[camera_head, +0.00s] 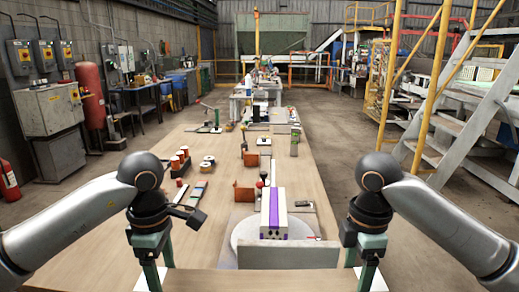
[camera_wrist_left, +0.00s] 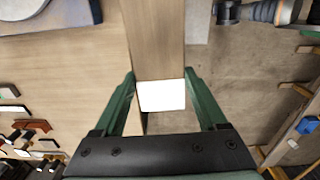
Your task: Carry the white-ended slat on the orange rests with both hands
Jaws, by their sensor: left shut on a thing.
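The slat (camera_head: 262,283) is a pale wooden bar lying crosswise at the bottom of the head view, with white ends. In the left wrist view its white end (camera_wrist_left: 162,96) sits between my green fingers. My left gripper (camera_head: 152,276) is shut on the slat near its left white end. My right gripper (camera_head: 364,274) has its fingers at the right white end (camera_head: 373,281); its grip there is unclear. Orange-brown pieces stand farther up the table: one nearer (camera_head: 244,193) and one behind (camera_head: 250,159). I cannot tell whether they are the rests.
A white and purple box (camera_head: 273,214) stands on a grey round plate (camera_head: 240,235) beyond the slat, behind a grey panel (camera_head: 288,254). The table's right side (camera_head: 316,190) is mostly clear.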

